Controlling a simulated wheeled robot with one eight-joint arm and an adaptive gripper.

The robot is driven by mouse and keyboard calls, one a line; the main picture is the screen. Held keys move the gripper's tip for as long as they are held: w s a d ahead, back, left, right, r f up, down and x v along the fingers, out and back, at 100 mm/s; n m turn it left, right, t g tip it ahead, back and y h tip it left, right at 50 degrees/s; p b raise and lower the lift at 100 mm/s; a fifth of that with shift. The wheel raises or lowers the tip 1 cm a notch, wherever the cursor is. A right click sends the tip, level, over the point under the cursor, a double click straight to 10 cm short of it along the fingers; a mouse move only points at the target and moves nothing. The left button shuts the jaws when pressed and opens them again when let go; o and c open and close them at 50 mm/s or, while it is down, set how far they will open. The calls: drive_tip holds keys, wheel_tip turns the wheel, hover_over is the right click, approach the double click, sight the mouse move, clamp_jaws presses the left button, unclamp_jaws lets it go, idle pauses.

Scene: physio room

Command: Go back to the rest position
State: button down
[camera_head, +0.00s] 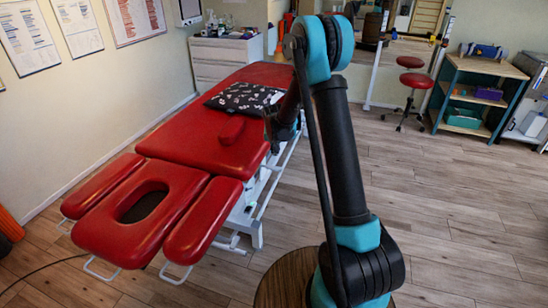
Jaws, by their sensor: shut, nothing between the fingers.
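My arm rises from the lower middle of the head view, bends at a teal elbow near the top, and comes down again behind its own upright link. My gripper (271,130) is the small dark end at the right edge of the red treatment table (190,122), partly hidden by the arm. It is shut and holds nothing. Whether it touches the table edge cannot be told. A black patterned cloth or pad (241,98) lies on the table, left of the gripper. A small red cushion (231,130) lies nearer on the table.
A round wooden top (285,282) is beside my arm's base. A red stool (411,85) and a teal-framed shelf (476,92) stand at the back right. A white drawer cabinet (225,58) stands behind the table. The wooden floor (450,210) at right is clear.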

drive_tip(key=shift+r, duration=0.15)
drive_tip(key=s+d+r, duration=0.4)
drive_tip(key=s+r, duration=0.1)
drive_tip(key=s, duration=0.4)
drive_tip(key=s+d+r, duration=0.4)
drive_tip(key=s+r, duration=0.1)
drive_tip(key=s, duration=0.4)
drive_tip(key=s+d+n, duration=0.1)
drive_tip(key=s+d, duration=0.1)
drive_tip(key=s, duration=0.8)
drive_tip(key=s+d+f, duration=0.1)
drive_tip(key=s+d, duration=0.1)
drive_tip(key=s, duration=0.9)
drive_tip(key=shift+s+n+y, duration=0.3)
drive_tip(key=shift+n, duration=0.1)
